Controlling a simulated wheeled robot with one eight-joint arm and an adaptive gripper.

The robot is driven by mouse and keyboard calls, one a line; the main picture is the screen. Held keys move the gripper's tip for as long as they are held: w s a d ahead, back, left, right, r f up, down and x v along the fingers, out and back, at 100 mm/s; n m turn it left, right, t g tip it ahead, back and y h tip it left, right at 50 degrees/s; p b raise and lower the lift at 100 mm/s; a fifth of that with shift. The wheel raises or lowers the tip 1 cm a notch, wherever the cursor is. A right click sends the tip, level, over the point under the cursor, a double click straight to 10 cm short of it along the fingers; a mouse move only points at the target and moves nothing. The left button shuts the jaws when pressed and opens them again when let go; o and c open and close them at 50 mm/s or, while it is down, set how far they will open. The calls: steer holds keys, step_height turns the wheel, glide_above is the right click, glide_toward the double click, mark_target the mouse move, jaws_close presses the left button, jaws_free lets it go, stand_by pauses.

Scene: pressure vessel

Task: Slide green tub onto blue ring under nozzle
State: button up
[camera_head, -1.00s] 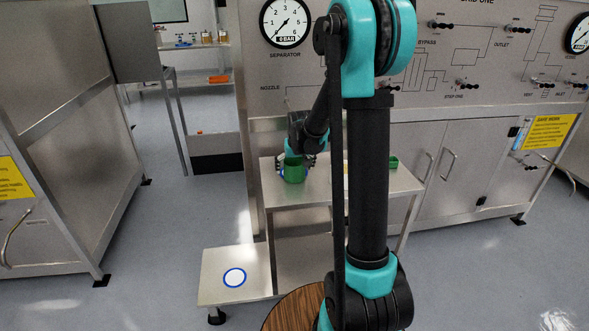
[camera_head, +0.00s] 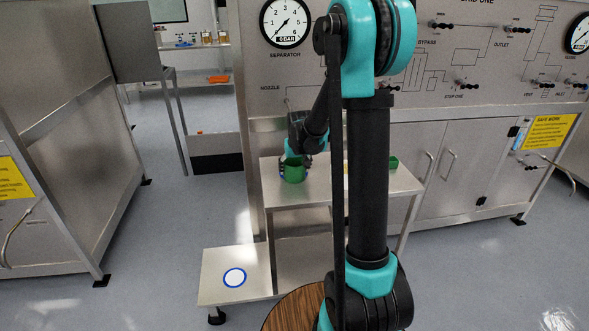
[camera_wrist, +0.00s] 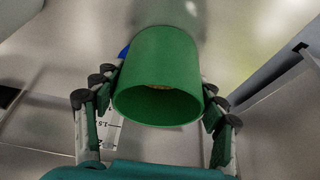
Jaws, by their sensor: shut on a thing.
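The green tub (camera_head: 293,173) stands upright on the upper steel table, near its left end. The panel carries a NOZZLE label (camera_head: 270,88) above this end of the table.
A second green tub (camera_head: 393,163) stands at the table's right side, partly behind my arm. A lower steel stand (camera_head: 215,262) at the front left bears a white disc with a blue ring (camera_head: 234,277). The steel panel (camera_head: 262,60) rises behind the table.

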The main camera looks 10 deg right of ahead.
mark_target(293, 162)
steer(key=shift+w, duration=0.2)
steer(key=shift+w, duration=1.15)
steer(key=shift+w+d+r, duration=0.1)
steer(key=shift+w, duration=0.25)
steer(key=o, duration=1.9)
steer(key=shift+w, duration=0.15)
steer(key=shift+o, duration=0.2)
steer(key=shift+r, duration=0.15)
steer(key=s+v, duration=0.1)
steer(key=v, duration=1.1)
steer(key=shift+f, duration=0.25)
